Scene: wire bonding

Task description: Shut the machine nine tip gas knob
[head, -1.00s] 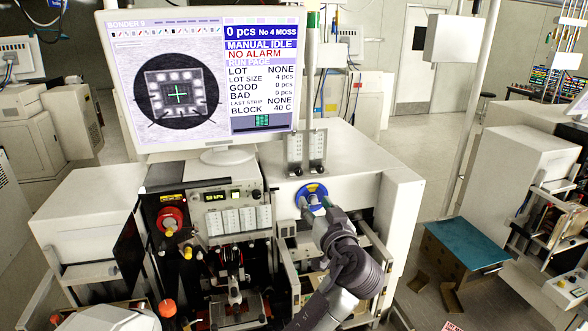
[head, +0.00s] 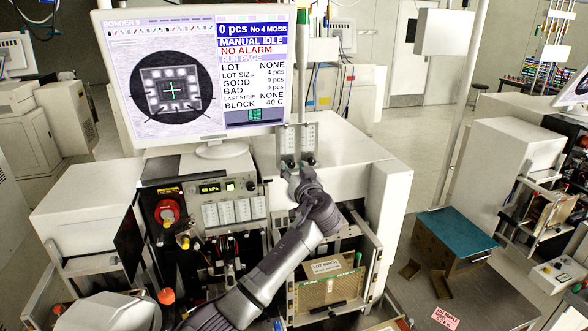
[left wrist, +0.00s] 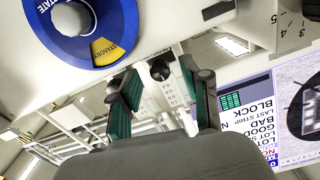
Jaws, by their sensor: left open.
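Two flow meters (head: 299,143) stand on the front edge of the machine top, below the screen marked BONDER 9, with small black knobs at their feet. My left gripper (head: 297,176) is raised just in front of these knobs. In the left wrist view, its two green-padded fingers (left wrist: 163,98) are open and apart. A black round knob (left wrist: 160,71) shows in the gap between them, beyond the tips. I see no contact with it. Which knob is the tip gas one cannot be read. My right gripper is not in view.
A blue ring dial with a white knob (left wrist: 75,18) and a yellow STANDBY sector is close beside the fingers. The screen (head: 205,75) stands behind and left. A red knob (head: 167,212) is on the left panel. An open bay with a tan box (head: 328,285) lies below.

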